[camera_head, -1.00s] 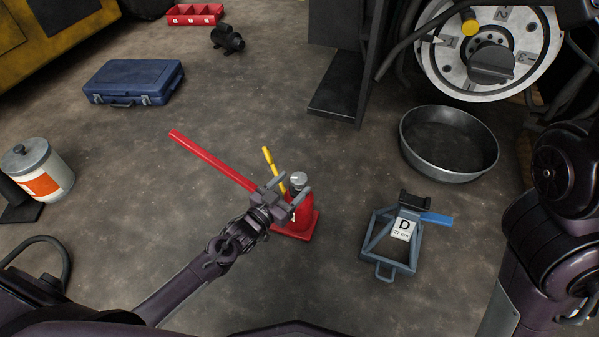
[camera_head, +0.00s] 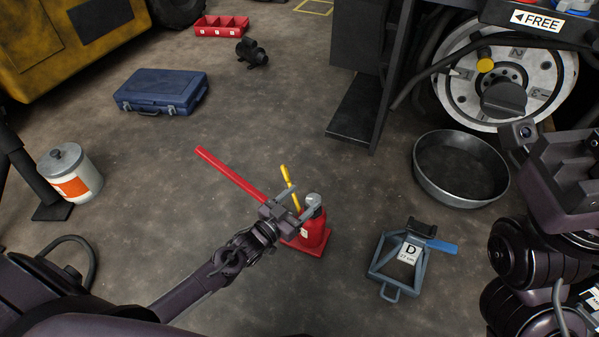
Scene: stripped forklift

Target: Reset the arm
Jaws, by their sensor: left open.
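My left gripper (camera_head: 300,198) reaches in from the lower left. It is open, with its two fingers apart beside the top of a red bottle jack (camera_head: 314,232). I cannot tell whether the fingers touch the jack. The jack stands upright on the floor, partly hidden by the gripper. A long red bar (camera_head: 229,174) runs from the gripper area to the upper left. A yellow rod (camera_head: 289,186) rises behind the gripper. My right arm (camera_head: 530,250) is folded at the right edge; its fingers do not show.
A blue-grey stand marked D (camera_head: 385,271) sits right of the jack. A metal pan (camera_head: 421,181), a wheel hub (camera_head: 545,78) and a black step (camera_head: 352,120) lie beyond. A blue case (camera_head: 160,90), a white can (camera_head: 78,178) and a red bin (camera_head: 221,29) are left. Floor between is clear.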

